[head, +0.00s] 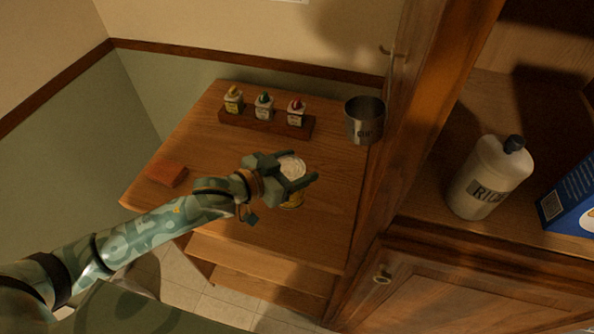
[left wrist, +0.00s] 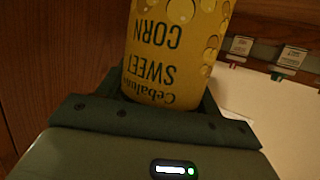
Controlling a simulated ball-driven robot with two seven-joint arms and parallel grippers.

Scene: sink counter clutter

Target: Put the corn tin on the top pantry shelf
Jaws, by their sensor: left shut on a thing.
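The corn tin (head: 291,201) is between the fingers of my left gripper (head: 291,179) in the head view, above the wooden counter top. I cannot tell whether the tin touches the counter. The pantry cabinet (head: 490,95) stands open at the right; its top shelf cannot be made out. My right gripper is not in view.
A rack (head: 262,122) with several small bottles stands at the back of the counter (head: 225,165). A metal canister (head: 364,122) is by the cabinet side. An orange-brown block (head: 166,174) lies at the left. A rice jug (head: 488,178) and blue box (head: 572,200) stand in the cabinet.

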